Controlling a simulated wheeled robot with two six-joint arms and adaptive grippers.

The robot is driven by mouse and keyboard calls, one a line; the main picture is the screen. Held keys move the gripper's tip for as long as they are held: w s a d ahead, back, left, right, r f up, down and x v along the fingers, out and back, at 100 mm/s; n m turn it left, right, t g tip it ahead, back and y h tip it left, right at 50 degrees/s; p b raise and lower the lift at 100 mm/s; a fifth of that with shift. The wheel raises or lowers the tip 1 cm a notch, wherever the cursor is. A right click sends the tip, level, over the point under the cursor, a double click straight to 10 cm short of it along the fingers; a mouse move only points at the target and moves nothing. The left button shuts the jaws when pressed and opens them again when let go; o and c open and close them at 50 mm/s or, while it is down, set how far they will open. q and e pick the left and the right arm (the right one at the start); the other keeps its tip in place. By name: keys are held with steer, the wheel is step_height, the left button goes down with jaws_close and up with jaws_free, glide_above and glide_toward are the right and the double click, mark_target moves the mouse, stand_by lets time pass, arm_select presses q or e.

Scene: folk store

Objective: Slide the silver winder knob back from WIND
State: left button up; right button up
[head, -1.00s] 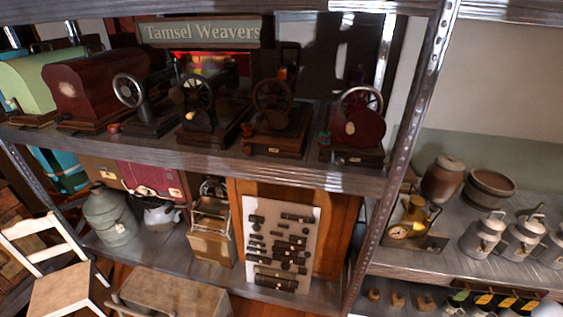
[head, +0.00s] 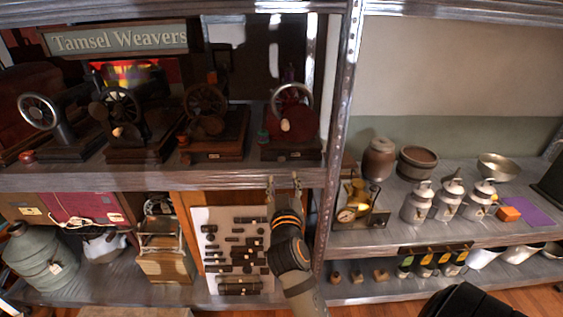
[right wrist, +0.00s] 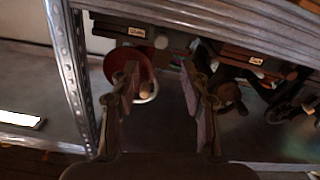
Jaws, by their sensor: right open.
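Several dark hand-crank sewing machines stand on the upper shelf in the head view. The rightmost has a dark red body (head: 302,128), a silver wheel (head: 292,97) and a pale handle knob (head: 285,125). A dark machine (head: 205,110) stands to its left. I cannot make out a silver winder knob or a WIND mark; they are too small or hidden. My right gripper (head: 284,183) is open and empty at the shelf's front edge, below the red machine. In the right wrist view, its spread fingers (right wrist: 162,78) have the red machine (right wrist: 117,68) behind them.
A metal shelf post (head: 337,130) rises right of the red machine. The shelf's front edge (head: 150,178) runs below the machines. A board of small dark parts (head: 215,217) stands below. A brass device (head: 357,198) and grey cans (head: 417,202) stand on the right shelf.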

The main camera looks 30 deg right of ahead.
mark_target(281, 160)
steer(key=p+x, duration=0.3)
steer(key=x, duration=0.6)
steer(key=shift+w+d+p, duration=0.15)
steer(key=shift+w+p, duration=0.25)
steer(key=shift+w+d, duration=0.15)
steer(key=shift+w, duration=0.2)
steer(key=shift+c, duration=0.4)
steer(key=shift+f, duration=0.1)
jaws_close()
